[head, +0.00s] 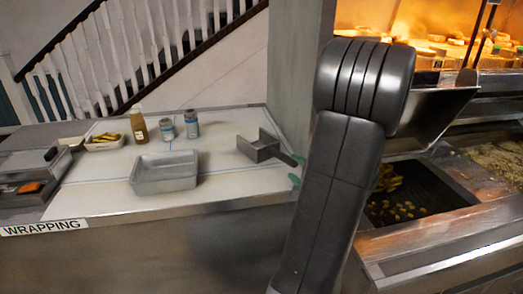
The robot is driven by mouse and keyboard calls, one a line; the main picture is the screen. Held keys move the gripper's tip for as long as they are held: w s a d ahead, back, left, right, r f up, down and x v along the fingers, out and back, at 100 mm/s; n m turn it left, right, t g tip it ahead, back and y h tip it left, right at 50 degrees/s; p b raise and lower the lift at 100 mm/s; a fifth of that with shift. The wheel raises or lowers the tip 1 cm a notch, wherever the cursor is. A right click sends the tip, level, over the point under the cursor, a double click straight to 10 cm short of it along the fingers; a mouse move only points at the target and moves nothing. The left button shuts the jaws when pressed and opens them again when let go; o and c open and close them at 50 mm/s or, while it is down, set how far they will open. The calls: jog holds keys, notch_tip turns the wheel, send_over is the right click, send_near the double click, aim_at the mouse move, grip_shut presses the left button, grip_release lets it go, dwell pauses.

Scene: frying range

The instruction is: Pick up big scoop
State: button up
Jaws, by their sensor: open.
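The big scoop (258,148) is a grey metal scoop with a squared pan, lying on the white wrapping counter near its right end. Its dark handle points right, towards my arm. My arm stands large in front and hides most of my gripper (296,170). Only two small green fingertips show past the arm's left edge, apart from each other, by the handle's end. The gripper is open. Whether the handle lies between the fingers or touches them cannot be told.
A metal bin (165,173) stands left of the scoop. Behind it are a brown sauce bottle (139,128), two blue-labelled shakers (191,123) and a tray of chips (104,141). A grey pillar (300,70) rises behind the counter. The frying range (440,225) is on the right.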

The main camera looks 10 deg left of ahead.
aim_at(288, 160)
jog(key=shift+w+a+r, duration=0.1)
jog(key=shift+w+r, duration=0.05)
jog(key=shift+w, duration=0.2)
jog(key=x, duration=0.1)
jog(key=p+x, duration=0.1)
jog(key=x, duration=0.2)
jog(key=shift+w+a+r+p, duration=0.1)
jog(key=shift+w+a+p, duration=0.1)
jog(key=shift+p, duration=0.1)
grip_shut()
